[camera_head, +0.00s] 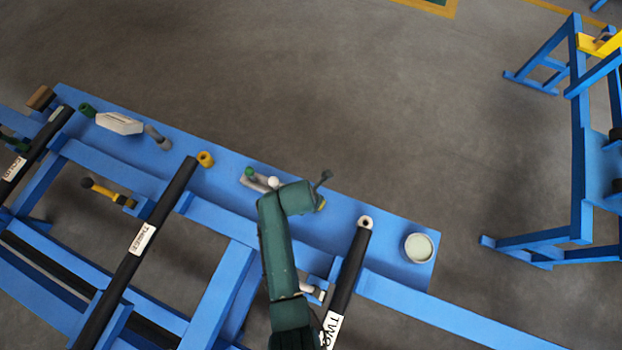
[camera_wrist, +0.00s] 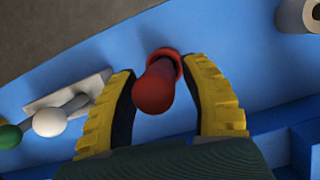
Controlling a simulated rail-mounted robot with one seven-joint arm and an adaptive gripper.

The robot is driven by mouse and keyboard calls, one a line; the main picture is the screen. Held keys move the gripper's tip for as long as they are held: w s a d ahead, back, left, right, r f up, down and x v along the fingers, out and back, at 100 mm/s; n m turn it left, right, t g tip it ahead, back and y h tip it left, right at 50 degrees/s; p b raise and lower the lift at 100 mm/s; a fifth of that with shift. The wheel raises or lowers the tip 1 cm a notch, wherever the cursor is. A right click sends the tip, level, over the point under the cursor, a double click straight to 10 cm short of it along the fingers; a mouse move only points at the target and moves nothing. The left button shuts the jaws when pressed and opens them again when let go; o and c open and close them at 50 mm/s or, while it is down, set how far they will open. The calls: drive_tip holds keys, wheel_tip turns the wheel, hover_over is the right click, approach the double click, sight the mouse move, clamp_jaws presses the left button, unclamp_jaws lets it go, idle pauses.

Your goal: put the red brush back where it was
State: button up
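A red, round-ended object (camera_wrist: 155,88), which looks like the red brush seen end-on, stands at the blue bench surface in the wrist view. A wider red rim shows behind its near end. My gripper (camera_wrist: 158,67) has its two yellow fingers apart, one on each side of the red object. Narrow gaps show between fingers and object, so I see no grip on it. In the head view my green arm covers the red object; only a small yellow bit of my gripper (camera_head: 321,204) shows beside the arm's end.
Left of my gripper lies a pale plate with a white ball (camera_wrist: 50,122) and a green ball (camera_wrist: 8,135). A round pale-topped can (camera_head: 419,248) stands at the bench's right end. Black rollers (camera_head: 350,270) cross the blue frame (camera_head: 215,300).

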drive_tip(key=shift+r, duration=0.1)
drive_tip(key=p+v, duration=0.5)
drive_tip(key=v, duration=0.7)
drive_tip(key=w+d+r+m+t+y, duration=0.1)
drive_tip(key=w+r+m+t, duration=0.25)
drive_tip(key=r, duration=0.45)
drive_tip(key=w+r+m+t, duration=0.25)
drive_tip(key=r+m, duration=0.25)
drive_tip(key=r, duration=0.3)
drive_tip(key=w+d+r+m+t+y, duration=0.1)
drive_tip(key=w+r+m+t, duration=0.1)
drive_tip(key=w+r+m, duration=0.45)
drive_tip(key=s+d+r+m+t, duration=0.2)
drive_tip(key=s+r+m+t, duration=0.25)
drive_tip(key=r, duration=0.65)
drive_tip(key=s+d+r+m+t+h, duration=0.15)
drive_tip(key=s+r+m+t, duration=0.35)
drive_tip(key=r, duration=0.6)
drive_tip(key=s+d+r+m+t+y, duration=0.15)
drive_tip(key=s+d+r+m, duration=0.35)
drive_tip(key=r, duration=0.6)
wheel_tip(320, 180, up, 32)
drive_tip(key=w+a+h+p, duration=0.1)
drive_tip(key=a+p, duration=0.1)
drive_tip(key=p, duration=3)
drive_tip(key=shift+w+a+r+m, duration=0.2)
drive_tip(key=shift+r+m, duration=0.05)
drive_tip(key=shift+m, duration=0.2)
